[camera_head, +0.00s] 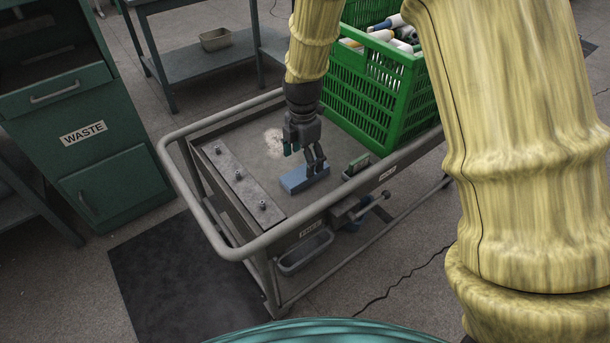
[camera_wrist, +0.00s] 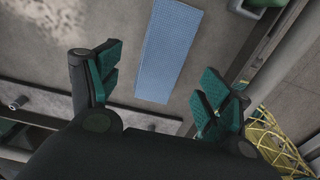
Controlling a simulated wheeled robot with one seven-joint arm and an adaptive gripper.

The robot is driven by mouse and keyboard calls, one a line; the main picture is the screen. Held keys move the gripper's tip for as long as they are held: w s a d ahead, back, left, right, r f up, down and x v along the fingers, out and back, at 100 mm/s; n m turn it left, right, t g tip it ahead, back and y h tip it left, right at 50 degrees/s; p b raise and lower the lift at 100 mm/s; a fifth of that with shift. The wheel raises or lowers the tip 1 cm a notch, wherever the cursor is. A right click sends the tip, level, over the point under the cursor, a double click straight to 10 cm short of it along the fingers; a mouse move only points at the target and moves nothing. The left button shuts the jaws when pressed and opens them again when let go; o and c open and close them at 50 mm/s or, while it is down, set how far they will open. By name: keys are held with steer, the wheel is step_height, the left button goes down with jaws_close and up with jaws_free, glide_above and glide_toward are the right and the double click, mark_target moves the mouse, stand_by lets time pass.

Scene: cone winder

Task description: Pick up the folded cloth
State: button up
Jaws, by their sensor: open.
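The folded cloth (camera_head: 304,180) is a flat blue rectangle lying on the grey top of the cart (camera_head: 225,140). In the wrist view the folded cloth (camera_wrist: 170,48) lies beyond the fingertips, in line with the gap between them. My gripper (camera_head: 303,155) is over the cloth in the head view and partly covers it. In the wrist view my gripper (camera_wrist: 160,88) is open and empty, with a green-padded finger on each side. The height of the fingers above the cloth is hard to tell.
A green crate (camera_head: 345,97) of cones stands at the cart's back right. A plate with studs (camera_head: 236,176) lies along the left side. A small holder (camera_head: 357,166) sits right of the cloth. A tubular rail (camera_head: 300,217) borders the cart. A green waste cabinet (camera_head: 110,165) stands left.

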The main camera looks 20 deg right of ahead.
steer(key=shift+d+f+b, duration=0.15)
steer(key=shift+f+b, duration=0.25)
steer(key=shift+f, duration=0.95)
steer(key=shift+d+f+b, duration=0.15)
steer(key=shift+f+b, duration=0.2)
steer(key=shift+f, duration=0.95)
steer(key=c, duration=1.1)
